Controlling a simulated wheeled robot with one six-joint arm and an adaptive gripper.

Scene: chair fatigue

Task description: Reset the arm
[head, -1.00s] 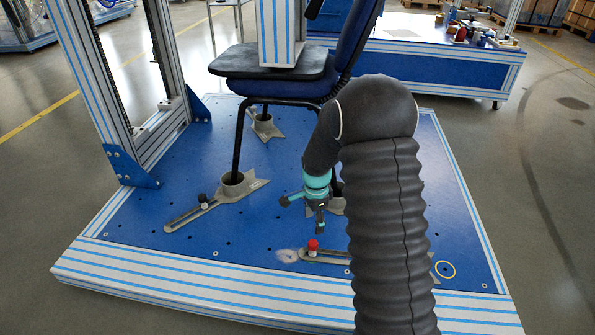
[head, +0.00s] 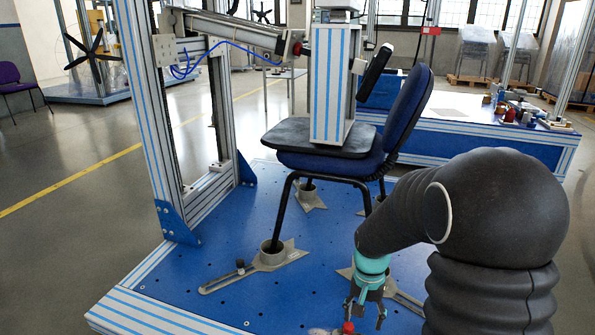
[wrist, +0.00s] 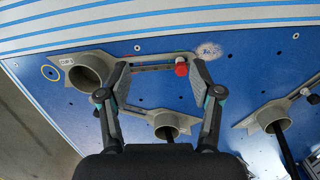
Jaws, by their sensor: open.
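My arm, in a black ribbed sleeve, reaches over the blue platform (head: 225,285) in the head view. My gripper (head: 364,312) points down with its fingers spread, empty, close to a red knob (head: 347,328) near the platform's front. In the wrist view my gripper (wrist: 159,67) is open over a grey slotted clamp (wrist: 150,60). The red knob (wrist: 182,69) shows near the right fingertip; I cannot tell whether they touch.
A blue office chair (head: 408,110) stands on the platform, its legs in grey cup clamps (head: 272,255). A striped block (head: 332,85) rests on its seat. A striped upright frame (head: 165,130) stands at left. A blue bench (head: 490,130) is behind right.

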